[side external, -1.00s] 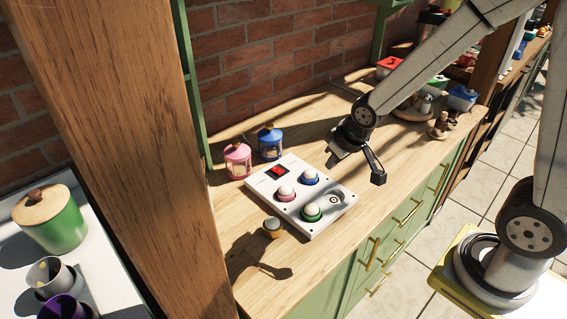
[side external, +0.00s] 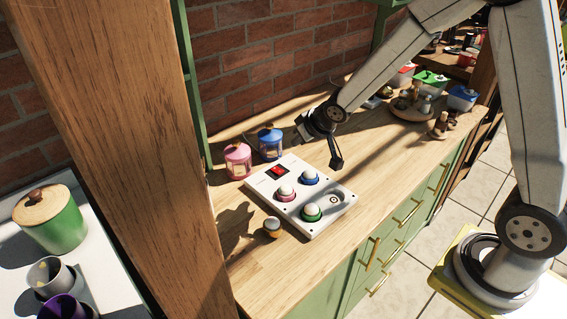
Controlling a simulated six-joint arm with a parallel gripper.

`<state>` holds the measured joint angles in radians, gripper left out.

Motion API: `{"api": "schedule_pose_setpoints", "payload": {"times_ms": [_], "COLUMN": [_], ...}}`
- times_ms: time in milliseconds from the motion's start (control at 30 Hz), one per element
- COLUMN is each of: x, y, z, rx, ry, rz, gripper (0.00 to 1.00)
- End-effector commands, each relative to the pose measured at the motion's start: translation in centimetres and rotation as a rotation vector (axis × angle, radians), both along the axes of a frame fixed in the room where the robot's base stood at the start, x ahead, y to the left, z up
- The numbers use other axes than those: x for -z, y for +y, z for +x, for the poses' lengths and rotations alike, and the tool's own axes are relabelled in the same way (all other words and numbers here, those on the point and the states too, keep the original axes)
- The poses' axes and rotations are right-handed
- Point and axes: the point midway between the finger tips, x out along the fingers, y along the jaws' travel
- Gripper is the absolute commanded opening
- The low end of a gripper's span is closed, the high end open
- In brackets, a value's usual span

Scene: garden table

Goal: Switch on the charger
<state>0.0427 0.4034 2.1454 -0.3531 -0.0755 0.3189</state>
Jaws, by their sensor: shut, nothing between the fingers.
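The charger is a flat white panel (side external: 262,186) on the wooden counter, with a red switch (side external: 278,170) in a dark frame near its back left corner. White-topped round pieces sit in pink (side external: 285,193), blue (side external: 309,177) and green (side external: 312,212) rings on it. A dark ring-shaped spot (side external: 334,200) at its right looks empty. My gripper (side external: 337,162) is shut and empty, above the counter to the right of the switch and apart from the panel. Its fingertips are small here. Whether the switch is on cannot be told.
A pink lantern (side external: 237,161) and a blue lantern (side external: 270,143) stand close behind the panel. A small round piece (side external: 272,227) stands on the counter at its front left. Containers and a round tray (side external: 404,112) fill the far right.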

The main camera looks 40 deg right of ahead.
Motion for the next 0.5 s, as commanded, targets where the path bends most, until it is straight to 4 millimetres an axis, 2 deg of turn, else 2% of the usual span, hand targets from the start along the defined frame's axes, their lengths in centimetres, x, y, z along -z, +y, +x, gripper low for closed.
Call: {"api": "schedule_pose_setpoints", "payload": {"times_ms": [267, 500], "x": [0.6, 2.0], "y": [0.0, 0.0], "z": [0.4, 1.5], "rx": [0.001, 0.001], "ry": [0.002, 0.002], "rz": [0.001, 0.001], "gripper": [0.0, 0.0]}}
